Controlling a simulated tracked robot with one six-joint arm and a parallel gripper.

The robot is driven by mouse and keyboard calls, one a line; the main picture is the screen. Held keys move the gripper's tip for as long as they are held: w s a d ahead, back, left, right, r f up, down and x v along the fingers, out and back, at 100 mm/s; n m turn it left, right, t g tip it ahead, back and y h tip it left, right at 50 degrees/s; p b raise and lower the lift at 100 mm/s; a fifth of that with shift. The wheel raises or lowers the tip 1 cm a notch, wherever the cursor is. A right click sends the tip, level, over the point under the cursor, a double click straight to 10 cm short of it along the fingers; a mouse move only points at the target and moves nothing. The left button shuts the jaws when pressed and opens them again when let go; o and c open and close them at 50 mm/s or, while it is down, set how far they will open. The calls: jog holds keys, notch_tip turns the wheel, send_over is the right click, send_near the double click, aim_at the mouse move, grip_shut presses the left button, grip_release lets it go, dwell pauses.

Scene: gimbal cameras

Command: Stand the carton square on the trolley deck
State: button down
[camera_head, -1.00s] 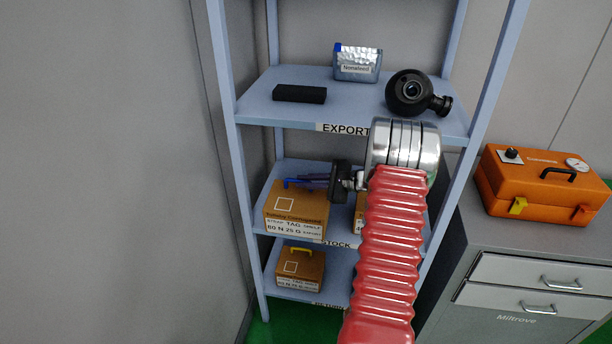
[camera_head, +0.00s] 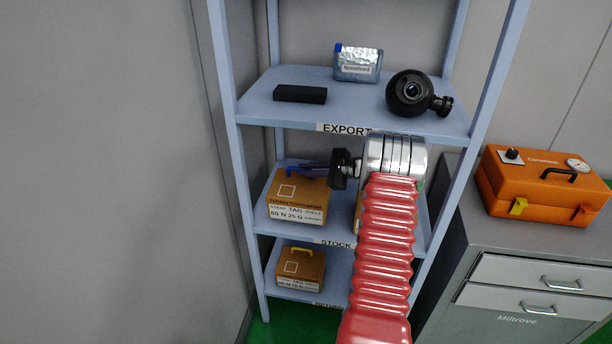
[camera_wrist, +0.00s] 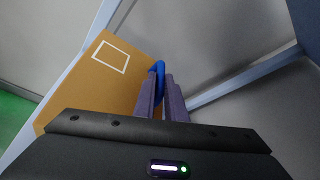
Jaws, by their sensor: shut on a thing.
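A brown carton (camera_head: 298,190) with a blue handle (camera_wrist: 156,70) on top is at the left of the middle shelf, marked STOCK. It is upright, with its printed label facing out. My gripper (camera_head: 308,168) is above it, its purple fingers shut on the blue handle. In the wrist view the carton (camera_wrist: 95,85) lies left of the fingers, with a white square outline on its top. The carton's base shows above the shelf's front edge; I cannot tell for sure whether it is clear of the shelf. The trolley deck is not in view.
Another carton (camera_head: 358,215) is mostly hidden behind my arm. A yellow-handled carton (camera_head: 300,267) sits on the shelf below. The EXPORT shelf (camera_head: 350,115) above holds a black block, a silver pack and a black camera-like object. An orange case (camera_head: 540,185) is on the cabinet at right.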

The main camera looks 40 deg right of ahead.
jog(key=shift+w+d, duration=0.65)
jog(key=shift+a+f, duration=0.1)
jog(key=shift+f, duration=1.45)
jog(key=c, duration=1.8)
grip_release()
jog(key=shift+f, duration=0.15)
jog(key=shift+s, duration=0.15)
jog(key=v, duration=1.3)
jog(key=shift+s, duration=0.3)
